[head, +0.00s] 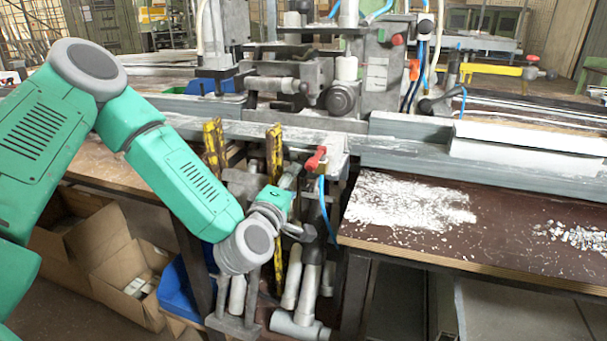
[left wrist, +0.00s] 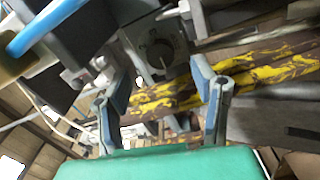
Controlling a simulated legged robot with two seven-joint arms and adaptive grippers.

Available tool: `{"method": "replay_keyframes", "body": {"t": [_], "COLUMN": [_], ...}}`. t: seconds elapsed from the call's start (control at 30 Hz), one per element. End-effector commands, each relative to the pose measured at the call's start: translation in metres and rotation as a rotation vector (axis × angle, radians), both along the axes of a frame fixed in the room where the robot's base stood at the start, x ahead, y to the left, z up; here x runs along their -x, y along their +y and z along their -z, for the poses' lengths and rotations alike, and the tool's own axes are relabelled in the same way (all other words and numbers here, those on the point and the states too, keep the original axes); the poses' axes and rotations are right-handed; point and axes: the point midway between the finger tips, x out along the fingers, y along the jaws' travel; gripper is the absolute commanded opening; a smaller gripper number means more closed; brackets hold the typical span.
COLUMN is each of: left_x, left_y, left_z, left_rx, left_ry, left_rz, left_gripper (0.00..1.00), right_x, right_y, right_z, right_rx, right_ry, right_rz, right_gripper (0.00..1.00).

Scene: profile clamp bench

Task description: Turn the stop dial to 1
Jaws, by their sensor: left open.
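The stop dial (left wrist: 158,52) shows in the left wrist view as a dark round knob with a pale pointer line, on a grey block. I cannot pick the dial out in the head view. My left gripper (left wrist: 157,72) is open, with its two blue-grey fingers apart and nothing between them. In that picture the dial appears between and beyond the fingertips; I see no contact. In the head view the left gripper (head: 287,206) is below the machine's front rail, its fingers hard to make out. My right gripper is out of view.
Yellow worn bars (head: 274,152) stand close to my left gripper, beside a red-handled lever (head: 316,158) and a blue hose (head: 324,212). Grey pipes (head: 309,290) lie below. A brown bench (head: 410,243) with white shavings is at right. Cardboard boxes (head: 125,265) stand at lower left.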

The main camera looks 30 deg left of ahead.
Motion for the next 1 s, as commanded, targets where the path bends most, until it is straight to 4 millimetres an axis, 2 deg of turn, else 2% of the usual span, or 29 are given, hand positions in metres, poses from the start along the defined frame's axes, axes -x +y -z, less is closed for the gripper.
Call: {"method": "replay_keyframes", "body": {"t": [0.1,0.3,0.47,0.73,0.77,0.8,0.9,1.0], "left_x": [-0.024,-0.051,-0.060,-0.061,-0.061,-0.061,-0.061,-0.061], "left_y": [0.006,0.010,0.012,0.014,0.014,0.014,0.014,0.015], "left_z": [0.001,0.000,-0.001,0.000,0.000,0.000,0.001,0.001], "left_rx": [-0.002,-0.004,-0.004,-0.001,-0.001,-0.001,-0.001,-0.001], "left_ry": [-0.003,-0.001,0.000,0.002,0.002,0.002,0.003,0.004], "left_rz": [0.000,0.000,0.001,0.002,0.002,0.002,0.002,0.000], "left_gripper": [0.53,0.53,0.53,0.53,0.46,0.32,0.02,0.03], "right_x": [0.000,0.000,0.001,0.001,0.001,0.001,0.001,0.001], "right_y": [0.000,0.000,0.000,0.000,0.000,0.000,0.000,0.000], "right_z": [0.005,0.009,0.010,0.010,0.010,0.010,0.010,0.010], "right_rx": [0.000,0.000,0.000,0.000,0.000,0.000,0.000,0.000], "right_ry": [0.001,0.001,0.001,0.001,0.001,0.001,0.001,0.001], "right_rz": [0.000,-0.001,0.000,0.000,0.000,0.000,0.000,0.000], "right_gripper": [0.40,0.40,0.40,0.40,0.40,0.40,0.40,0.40]}}
